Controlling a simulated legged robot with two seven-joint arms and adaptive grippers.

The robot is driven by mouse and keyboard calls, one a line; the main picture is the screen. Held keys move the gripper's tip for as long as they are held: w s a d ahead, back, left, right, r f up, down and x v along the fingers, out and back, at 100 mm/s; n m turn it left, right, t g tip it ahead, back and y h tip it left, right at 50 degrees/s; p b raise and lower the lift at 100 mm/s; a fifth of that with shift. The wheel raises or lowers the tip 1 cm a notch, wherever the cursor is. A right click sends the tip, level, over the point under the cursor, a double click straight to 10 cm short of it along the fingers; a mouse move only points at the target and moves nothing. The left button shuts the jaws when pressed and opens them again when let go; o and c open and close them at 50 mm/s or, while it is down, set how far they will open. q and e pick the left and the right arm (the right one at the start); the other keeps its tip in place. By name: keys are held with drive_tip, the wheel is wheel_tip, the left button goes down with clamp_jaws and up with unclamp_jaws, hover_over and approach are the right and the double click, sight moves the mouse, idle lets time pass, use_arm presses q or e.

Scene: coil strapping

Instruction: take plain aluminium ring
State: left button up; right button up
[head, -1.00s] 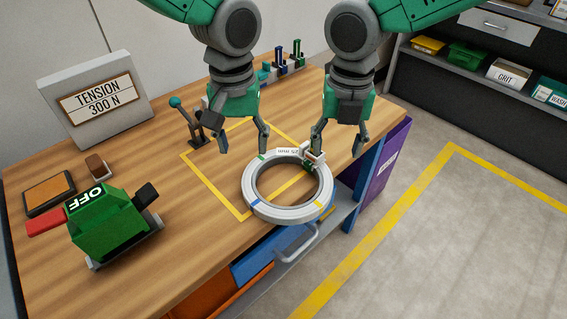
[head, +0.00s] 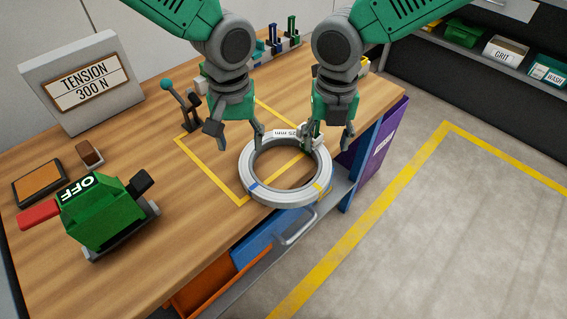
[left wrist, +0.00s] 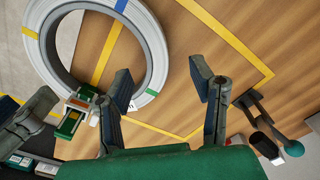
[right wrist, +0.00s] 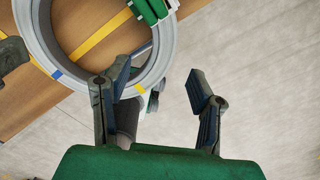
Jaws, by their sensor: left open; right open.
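A large flat pale grey ring (head: 246,171), likely the aluminium one, lies at the bench's front edge. It has blue and yellow marks and a "25 mm" label. It also shows in the left wrist view (left wrist: 154,45) and the right wrist view (right wrist: 28,25). A small green and white fitting (left wrist: 75,113) sits at its rim; it shows in the right wrist view too (right wrist: 152,8). My left gripper (head: 237,136) is open and empty by the ring's rear left. My right gripper (head: 328,138) is open and empty by its rear right, partly hiding the fitting.
A green OFF device (head: 100,215) and a tension sign (head: 85,85) stand at the left. A lever (head: 180,105) stands behind the yellow-taped outline (head: 215,180). Drawers (head: 215,282) hang below the front edge. A purple panel (head: 380,150) is at the right end.

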sight(246, 161)
use_arm(q)
drive_tip(key=f, duration=0.6)
drive_tip(key=shift+d+f, duration=0.35)
use_arm(e)
drive_tip(key=f, duration=0.6)
drive_tip(key=shift+d+f, duration=0.35)
drive_tip(key=shift+f, duration=0.05)
use_arm(q)
drive_tip(key=shift+a, duration=0.1)
use_arm(e)
drive_tip(key=shift+a, duration=0.1)
use_arm(q)
drive_tip(key=shift+a, duration=0.1)
drive_tip(key=shift+c, duration=0.8)
use_arm(e)
drive_tip(key=shift+a, duration=0.1)
drive_tip(key=shift+c, duration=0.8)
use_arm(q)
clamp_jaws()
use_arm(e)
clamp_jaws()
